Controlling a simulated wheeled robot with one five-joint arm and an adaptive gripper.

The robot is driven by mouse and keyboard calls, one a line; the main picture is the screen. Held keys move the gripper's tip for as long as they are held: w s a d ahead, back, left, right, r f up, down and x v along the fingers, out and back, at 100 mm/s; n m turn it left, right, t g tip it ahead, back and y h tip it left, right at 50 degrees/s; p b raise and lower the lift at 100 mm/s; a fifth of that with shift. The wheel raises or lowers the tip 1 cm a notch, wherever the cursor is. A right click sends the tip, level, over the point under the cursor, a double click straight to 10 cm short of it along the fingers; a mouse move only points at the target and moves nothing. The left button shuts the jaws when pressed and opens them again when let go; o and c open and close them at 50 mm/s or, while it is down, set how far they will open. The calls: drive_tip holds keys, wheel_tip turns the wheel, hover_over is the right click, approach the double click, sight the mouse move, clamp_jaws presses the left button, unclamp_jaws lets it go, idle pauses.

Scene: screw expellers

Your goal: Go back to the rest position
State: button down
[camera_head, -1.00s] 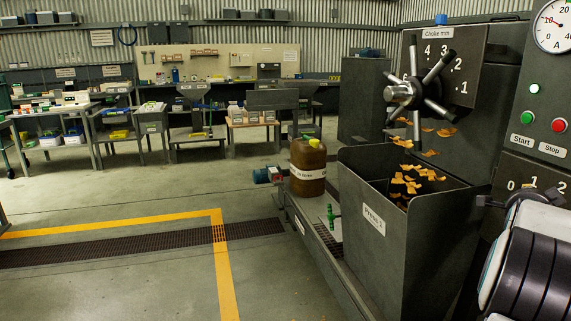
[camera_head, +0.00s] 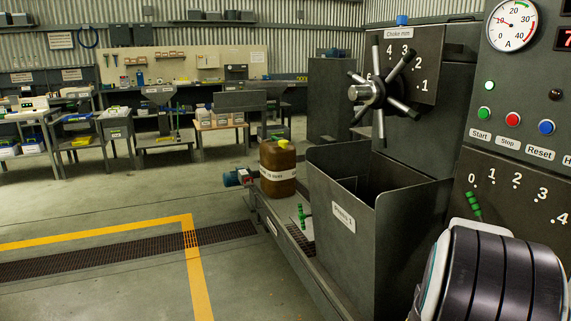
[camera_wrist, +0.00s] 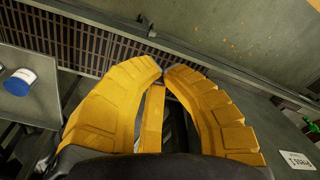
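My gripper (camera_wrist: 164,69) shows in the wrist view with yellow segmented fingers. The fingertips meet or nearly meet, and I see no object held between them. A yellow strip lies between the fingers; I cannot tell what it belongs to. Below the gripper are a dark grating (camera_wrist: 75,40) and grey metal edges. In the head view, my arm's black-banded part fills the lower right, in front of the control panel (camera_head: 520,185). The gripper itself is hidden from that view.
The press bin (camera_head: 370,240) stands left of the panel, below the spoked choke wheel (camera_head: 369,92). A green handle (camera_head: 473,205) sits at the panel's numbered dial. A brown canister (camera_head: 278,167) stands beside the bin. Open floor (camera_head: 100,285) lies to the left.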

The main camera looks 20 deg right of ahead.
drive_tip(key=s+a+r+n+t, duration=0.15)
drive_tip(key=a+n, duration=0.25)
drive_tip(key=a, duration=0.5)
drive_tip(key=a+r+n, duration=0.2)
drive_tip(key=a+n, duration=0.1)
drive_tip(key=a, duration=0.5)
drive_tip(key=a+r+n, duration=0.2)
drive_tip(key=a+n, duration=0.2)
drive_tip(key=a, duration=0.5)
wheel_tip(320, 180, up, 15)
drive_tip(key=t+p, duration=0.1)
drive_tip(key=p, duration=1.3)
drive_tip(key=shift+s+y, duration=0.2)
drive_tip(key=shift+y, duration=0.2)
